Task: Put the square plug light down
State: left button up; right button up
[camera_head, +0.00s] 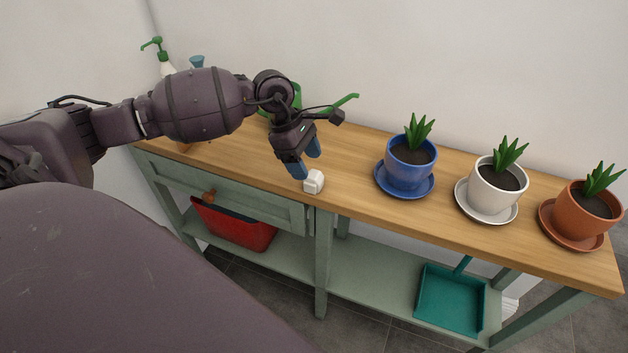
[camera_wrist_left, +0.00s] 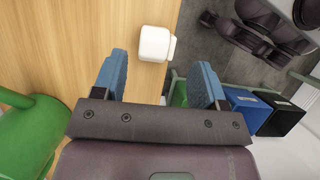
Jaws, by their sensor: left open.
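The square plug light (camera_head: 313,182) is a small white block resting on the wooden tabletop (camera_head: 345,160), close to its front edge. My left gripper (camera_head: 307,165) is just behind and above it, fingers pointing down. In the left wrist view the plug light (camera_wrist_left: 155,43) lies ahead of the blue fingertips of the left gripper (camera_wrist_left: 162,70), near the table edge. The jaws are apart, with nothing between them, and a gap shows between them and the light. My right gripper is not in view.
A blue pot (camera_head: 408,165), a white pot (camera_head: 494,186) and a terracotta pot (camera_head: 588,213) with plants stand on saucers to the right. A green watering can (camera_wrist_left: 28,135) is beside the gripper. A soap bottle (camera_head: 165,63) stands at the back left. A red bin (camera_head: 235,228) sits below.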

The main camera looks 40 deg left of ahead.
aim_at(312, 173)
pick_arm(q)
jog(key=shift+w+a+x, duration=0.15)
jog(key=shift+x, duration=1.3)
jog(key=shift+w+a+x, duration=0.1)
jog(key=shift+a+x, duration=0.1)
jog(key=shift+x, duration=1.25)
jog(key=c, duration=1.1)
